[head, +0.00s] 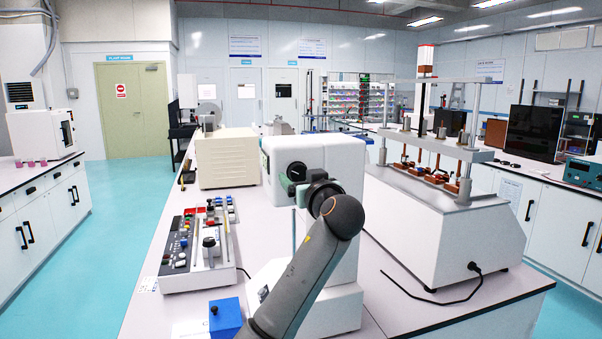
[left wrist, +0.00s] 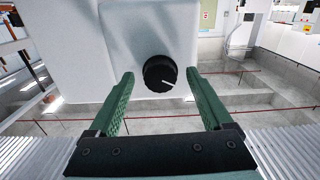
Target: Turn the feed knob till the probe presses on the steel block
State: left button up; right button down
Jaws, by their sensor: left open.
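The white tester (head: 312,155) stands on the near bench. A thin vertical rod (head: 293,232), perhaps the probe, shows below its head. The feed knob (left wrist: 160,73), black with a white pointer line aimed right and slightly down, sits on the tester's white face in the left wrist view. My left gripper (head: 290,184) is at this face, with its green fingers open on either side of the knob and gaps showing on both sides. In the head view my arm covers much of the tester's lower part. I cannot make out the steel block. My right gripper is out of view.
A blue box (head: 226,318) stands at the tester's left foot. A control panel (head: 200,245) with knobs and buttons lies to the left. A beige case (head: 226,160) stands behind. A larger press (head: 440,215) is on the right, its black cable on the bench.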

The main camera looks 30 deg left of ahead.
pick_arm(q)
jog(key=shift+w+a, duration=0.25)
jog(key=shift+c, duration=0.4)
grip_shut()
jog(key=shift+m+p, duration=0.5)
jog(key=shift+m, duration=0.9)
jog(key=shift+o, duration=0.4)
grip_release()
